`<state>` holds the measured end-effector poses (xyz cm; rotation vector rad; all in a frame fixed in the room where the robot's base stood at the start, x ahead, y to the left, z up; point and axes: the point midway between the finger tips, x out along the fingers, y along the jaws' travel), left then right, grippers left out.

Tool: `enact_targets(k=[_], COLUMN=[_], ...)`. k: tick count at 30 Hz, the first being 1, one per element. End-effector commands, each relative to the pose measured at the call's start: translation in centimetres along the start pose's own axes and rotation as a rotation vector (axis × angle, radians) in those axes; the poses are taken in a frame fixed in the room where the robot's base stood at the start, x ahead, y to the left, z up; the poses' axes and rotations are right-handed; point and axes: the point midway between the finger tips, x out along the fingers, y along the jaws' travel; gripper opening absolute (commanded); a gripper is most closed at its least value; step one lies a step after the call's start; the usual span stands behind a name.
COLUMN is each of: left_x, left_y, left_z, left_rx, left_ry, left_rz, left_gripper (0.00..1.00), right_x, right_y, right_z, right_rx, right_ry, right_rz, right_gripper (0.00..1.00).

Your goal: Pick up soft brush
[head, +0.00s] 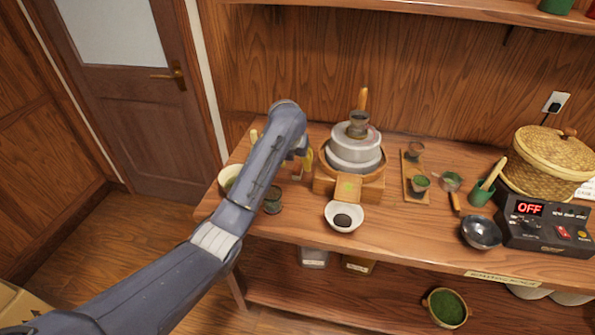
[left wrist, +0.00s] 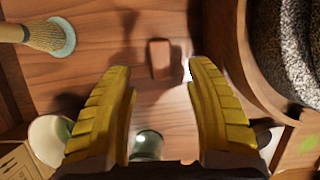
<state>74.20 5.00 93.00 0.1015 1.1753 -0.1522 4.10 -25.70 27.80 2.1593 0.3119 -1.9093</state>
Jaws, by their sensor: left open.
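A bristled tool with a pale wooden handle (left wrist: 38,34) shows at the top left of the left wrist view. Its tan bristles flare to a pale teal end. A small brown block (left wrist: 160,58) lies between and beyond my fingertips in that view. I cannot tell for sure which of these is the soft brush. In the head view a pale handle tip (head: 253,136) pokes out left of my arm, which hides what is below it. My left gripper (head: 303,163) is open and empty, left of the stone mill; its yellow fingers (left wrist: 160,72) are spread wide.
The stone mill (head: 355,148) stands close right of my left gripper. A pale bowl (head: 227,176), a dark green jar (head: 273,201) and a white bowl (head: 343,217) stand nearby. A wooden tray (head: 414,177), basket (head: 545,155) and control box (head: 545,226) are farther right.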

Motion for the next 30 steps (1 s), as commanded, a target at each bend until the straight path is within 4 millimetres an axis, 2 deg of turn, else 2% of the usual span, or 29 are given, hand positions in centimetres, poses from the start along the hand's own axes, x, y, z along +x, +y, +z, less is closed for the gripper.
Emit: enact_targets(k=[8, 21, 30], left_x=[1.1, 5.6, 6.0], left_y=[0.0, -0.2, -0.1], left_z=[0.0, 0.0, 0.0], left_rx=[0.0, -0.001, 0.0], left_ry=[0.0, 0.001, -0.001], left_rz=[0.001, 0.0, 0.001], left_gripper=[0.54, 0.54, 0.54], right_x=[0.0, 0.0, 0.0], right_y=[0.0, 0.0, 0.0], right_z=[0.0, 0.0, 0.0], right_rx=[0.0, 0.0, 0.0], right_ry=[0.0, 0.0, 0.0], right_rz=[0.0, 0.0, 0.0], right_gripper=[0.91, 0.91, 0.91])
